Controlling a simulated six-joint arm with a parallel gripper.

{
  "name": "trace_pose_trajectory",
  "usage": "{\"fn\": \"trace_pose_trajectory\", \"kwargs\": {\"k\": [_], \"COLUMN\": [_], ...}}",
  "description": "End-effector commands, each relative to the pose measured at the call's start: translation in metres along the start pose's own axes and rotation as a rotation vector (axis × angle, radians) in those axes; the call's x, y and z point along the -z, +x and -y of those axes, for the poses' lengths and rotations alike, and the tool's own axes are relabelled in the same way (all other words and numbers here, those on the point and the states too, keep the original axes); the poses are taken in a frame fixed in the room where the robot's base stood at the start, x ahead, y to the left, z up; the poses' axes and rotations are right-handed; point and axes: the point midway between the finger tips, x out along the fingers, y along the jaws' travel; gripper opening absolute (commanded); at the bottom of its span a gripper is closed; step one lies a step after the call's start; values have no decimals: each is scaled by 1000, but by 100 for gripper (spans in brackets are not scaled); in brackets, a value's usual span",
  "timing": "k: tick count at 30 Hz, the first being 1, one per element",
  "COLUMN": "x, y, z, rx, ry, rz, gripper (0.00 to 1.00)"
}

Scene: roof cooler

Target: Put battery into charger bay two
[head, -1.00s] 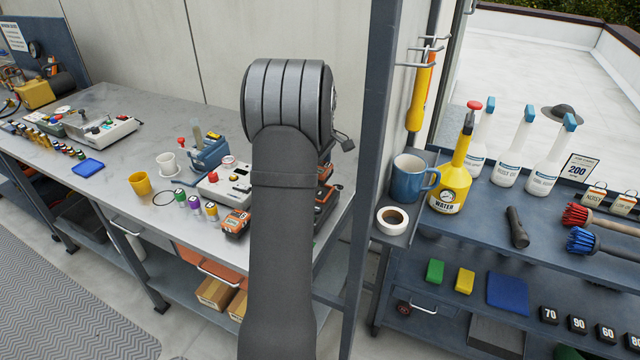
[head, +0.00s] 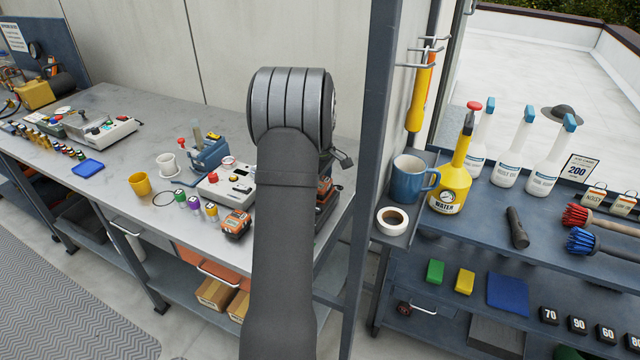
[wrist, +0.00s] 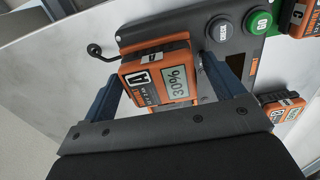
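An orange and black battery (wrist: 160,78) marked A, its display reading 30%, lies between my gripper's two blue fingers in the wrist view. My gripper (wrist: 160,85) looks open, with a finger on each side of the battery and narrow gaps beside it; contact is not clear. The dark charger (wrist: 218,32) with a grey and a green GO button is just beyond it. Which bay is number two cannot be read. In the head view my arm hides the gripper and most of the charger. One orange battery (head: 236,224) sits on the bench left of my arm.
A battery marked C (wrist: 298,18) is at upper right in the wrist view and another battery (wrist: 283,108) at right. In the head view a control box (head: 222,187) and several small capped bottles stand left of my arm; a dark post (head: 374,150) rises close on its right.

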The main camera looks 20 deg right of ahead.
Motion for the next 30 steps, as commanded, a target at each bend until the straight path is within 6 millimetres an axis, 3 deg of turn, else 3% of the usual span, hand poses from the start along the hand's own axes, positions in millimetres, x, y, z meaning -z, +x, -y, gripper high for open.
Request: {"fn": "trace_pose_trajectory", "kwargs": {"k": [7, 21, 30], "x": [0, 0, 0], "y": [-10, -102, -124], "z": [0, 0, 0], "rx": [-3, -2, 0], "ry": [0, 0, 0], "rz": [-1, -1, 0], "gripper": [87, 87, 87]}}
